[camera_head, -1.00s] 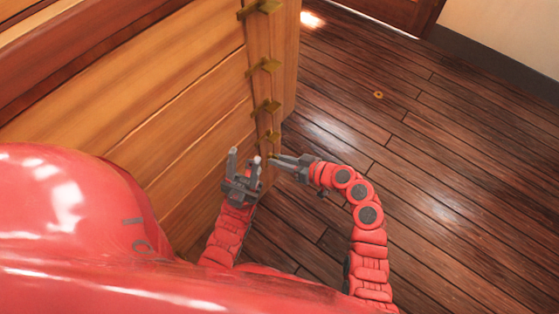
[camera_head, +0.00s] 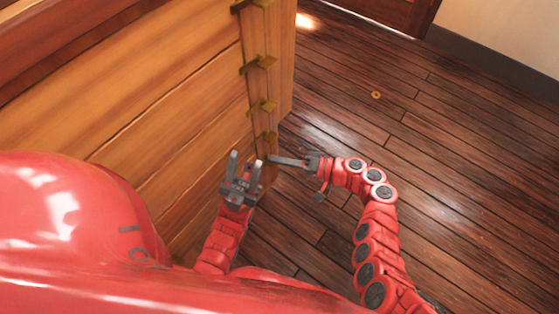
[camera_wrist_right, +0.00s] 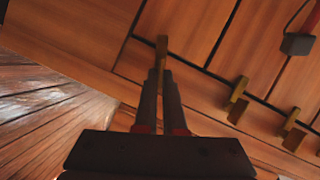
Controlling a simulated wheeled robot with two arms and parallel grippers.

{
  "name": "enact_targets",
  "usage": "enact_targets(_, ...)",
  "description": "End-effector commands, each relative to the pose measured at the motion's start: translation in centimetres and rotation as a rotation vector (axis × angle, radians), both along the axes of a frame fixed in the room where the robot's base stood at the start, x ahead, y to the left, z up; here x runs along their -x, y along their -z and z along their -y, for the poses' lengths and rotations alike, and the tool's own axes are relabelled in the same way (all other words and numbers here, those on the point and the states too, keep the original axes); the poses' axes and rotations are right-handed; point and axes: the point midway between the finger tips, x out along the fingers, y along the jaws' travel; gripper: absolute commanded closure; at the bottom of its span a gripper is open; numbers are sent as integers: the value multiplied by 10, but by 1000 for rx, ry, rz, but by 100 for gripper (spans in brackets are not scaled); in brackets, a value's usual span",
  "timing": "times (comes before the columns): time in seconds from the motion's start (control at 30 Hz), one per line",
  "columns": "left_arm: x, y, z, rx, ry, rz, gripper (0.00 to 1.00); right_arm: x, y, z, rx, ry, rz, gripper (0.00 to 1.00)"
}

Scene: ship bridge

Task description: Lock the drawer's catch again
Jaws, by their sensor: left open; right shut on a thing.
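The wooden drawer unit (camera_head: 110,130) fills the left of the head view, its drawer fronts stacked. Brass catches (camera_head: 263,106) run down the post at its right edge. My right gripper (camera_head: 272,160) reaches the lowest part of that post from the right, jaws shut. In the right wrist view its fingers close on the end of a brass catch (camera_wrist_right: 162,48) beside a gap between panels. Whether that catch is fully turned is hard to tell. My left gripper (camera_head: 246,160) is open and empty, just left of the right gripper, in front of the lower drawer fronts.
Two more brass catches (camera_wrist_right: 237,100) and (camera_wrist_right: 292,130) line the post in the right wrist view. Dark plank floor (camera_head: 430,150) is clear to the right, with a small brass ring (camera_head: 376,95) on it. A door (camera_head: 390,12) stands at the back.

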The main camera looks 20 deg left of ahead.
Motion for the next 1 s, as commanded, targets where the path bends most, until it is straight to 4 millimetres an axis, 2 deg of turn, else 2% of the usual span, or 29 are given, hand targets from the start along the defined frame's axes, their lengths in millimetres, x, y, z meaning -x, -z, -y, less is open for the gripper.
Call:
enact_targets(0.2, -1, 10, 3, -17, 8, -2, 58, 2, 4, -3, -62, -6, -166, 100)
enact_targets(0.5, -3, 16, 7, -37, 16, -6, 58, 3, 4, -5, -114, -9, -308, 100)
enact_targets(1.0, -4, 18, 8, -44, 20, -6, 58, 3, 2, -6, -134, -11, -358, 100)
